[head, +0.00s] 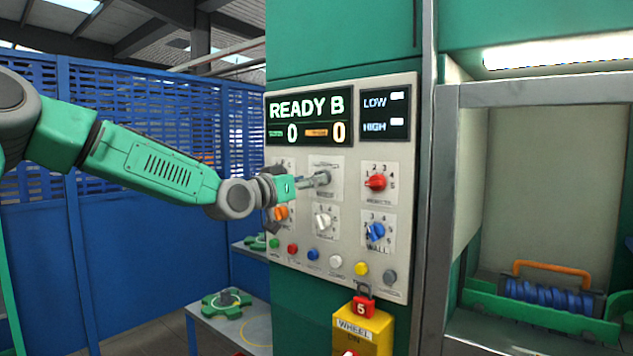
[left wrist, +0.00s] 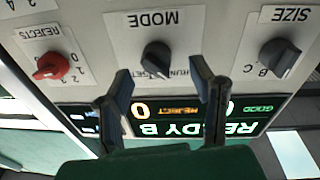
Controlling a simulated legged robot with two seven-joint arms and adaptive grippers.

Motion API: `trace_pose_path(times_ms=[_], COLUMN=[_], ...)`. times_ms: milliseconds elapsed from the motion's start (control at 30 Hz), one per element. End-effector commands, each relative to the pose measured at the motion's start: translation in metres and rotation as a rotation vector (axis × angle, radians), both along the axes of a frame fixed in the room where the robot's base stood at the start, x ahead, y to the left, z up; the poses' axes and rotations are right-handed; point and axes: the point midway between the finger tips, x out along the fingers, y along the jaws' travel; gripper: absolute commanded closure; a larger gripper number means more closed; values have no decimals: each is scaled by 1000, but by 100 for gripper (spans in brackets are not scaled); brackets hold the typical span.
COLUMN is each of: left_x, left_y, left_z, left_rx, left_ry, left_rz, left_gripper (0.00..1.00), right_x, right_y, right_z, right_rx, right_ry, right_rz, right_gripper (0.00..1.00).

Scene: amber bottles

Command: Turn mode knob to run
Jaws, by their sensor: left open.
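The mode knob (left wrist: 157,58) is dark grey, on a white plate marked MODE, which appears upside down in the left wrist view. Its plate also carries RUN and SET marks, partly hidden by a finger. I cannot clearly tell which mark its pointer faces. My left gripper (head: 322,179) is in front of the mode plate in the head view and hides most of the knob there. In the left wrist view the left gripper (left wrist: 164,84) is open, its fingers spread to either side of the knob's lower part in the picture, with nothing between them. My right gripper is not in view.
The size knob (left wrist: 279,58) and red rejects knob (left wrist: 51,66) flank the mode knob. The display (head: 310,118) reads READY B. Blue wall knob (head: 376,231), white knob (head: 323,221) and several buttons sit lower. A red padlock (head: 362,306) hangs below the panel.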

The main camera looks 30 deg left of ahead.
Motion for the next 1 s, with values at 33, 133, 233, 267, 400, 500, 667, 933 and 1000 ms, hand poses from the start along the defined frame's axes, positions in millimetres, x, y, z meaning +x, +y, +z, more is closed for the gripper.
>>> trace_pose_path(times_ms=[33,133,233,267,400,500,667,933,1000], left_x=[-10,-25,-35,-37,-41,-42,-42,-41,-40], left_y=[2,5,8,8,9,9,9,7,2], left_z=[1,-1,-2,-2,-4,-4,-3,-6,-19], left_rx=[-3,-3,-4,-4,-3,-2,-2,-2,2], left_ry=[-4,-4,-3,-3,-2,-3,-3,3,26], left_rz=[0,0,1,1,1,1,1,0,-4], left_gripper=[50,50,50,50,50,50,50,50,50], right_x=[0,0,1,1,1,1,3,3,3], right_y=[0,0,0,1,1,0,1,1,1], right_z=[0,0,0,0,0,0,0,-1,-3], right_rx=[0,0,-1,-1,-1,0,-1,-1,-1], right_ry=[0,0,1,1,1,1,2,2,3], right_rz=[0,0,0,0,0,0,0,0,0], right_gripper=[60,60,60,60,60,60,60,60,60])
